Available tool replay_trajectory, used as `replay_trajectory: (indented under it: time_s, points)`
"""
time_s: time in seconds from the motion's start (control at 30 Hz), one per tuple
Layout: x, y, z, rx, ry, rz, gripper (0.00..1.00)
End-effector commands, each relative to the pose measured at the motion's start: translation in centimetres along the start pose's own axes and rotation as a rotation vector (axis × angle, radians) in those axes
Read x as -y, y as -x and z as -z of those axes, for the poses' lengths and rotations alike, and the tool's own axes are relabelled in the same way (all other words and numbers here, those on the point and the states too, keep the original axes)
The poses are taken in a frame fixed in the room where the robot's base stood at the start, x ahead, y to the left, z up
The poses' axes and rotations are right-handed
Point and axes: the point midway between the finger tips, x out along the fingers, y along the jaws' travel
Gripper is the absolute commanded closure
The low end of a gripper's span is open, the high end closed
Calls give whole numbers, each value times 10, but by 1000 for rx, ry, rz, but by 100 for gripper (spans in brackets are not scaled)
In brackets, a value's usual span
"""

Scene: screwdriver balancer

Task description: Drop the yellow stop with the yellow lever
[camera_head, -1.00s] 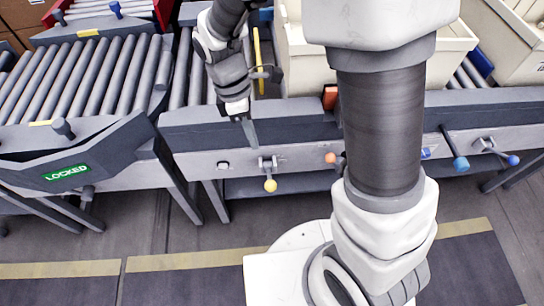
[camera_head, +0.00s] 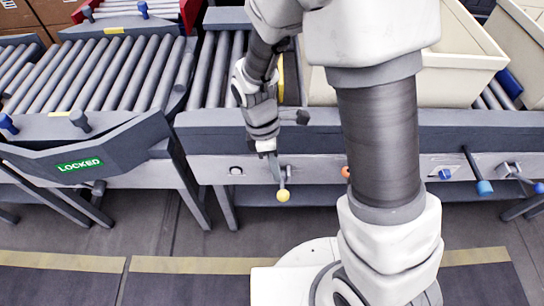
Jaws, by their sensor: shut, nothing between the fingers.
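The yellow lever (camera_head: 283,196) has a round yellow knob hanging at the low end of its stem, on the front rail of the middle conveyor. My gripper (camera_head: 276,178) is shut and empty, pointing down right at the lever's stem, just above the knob. I cannot tell whether the fingers touch the lever. The yellow stop (camera_head: 281,78) shows as an upright yellow strip on the conveyor behind my arm. My arm hides much of it.
A roller conveyor with a green LOCKED sign (camera_head: 80,165) stands at the left. Cream bins (camera_head: 455,65) sit on the middle conveyor. An orange knob (camera_head: 345,172), partly behind my arm, and a blue-tipped lever (camera_head: 484,187) are farther right on the rail. The floor in front is open.

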Motion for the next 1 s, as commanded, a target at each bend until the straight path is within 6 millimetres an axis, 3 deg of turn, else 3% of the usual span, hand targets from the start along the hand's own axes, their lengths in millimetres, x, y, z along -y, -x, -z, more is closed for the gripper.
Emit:
replay_trajectory:
  time_s: [0.1,0.3,1.0]
  points:
    - [0,-27,0,3,-1,3,100]
    - [0,-51,0,1,-1,2,100]
    - [-2,-57,0,0,-3,-10,100]
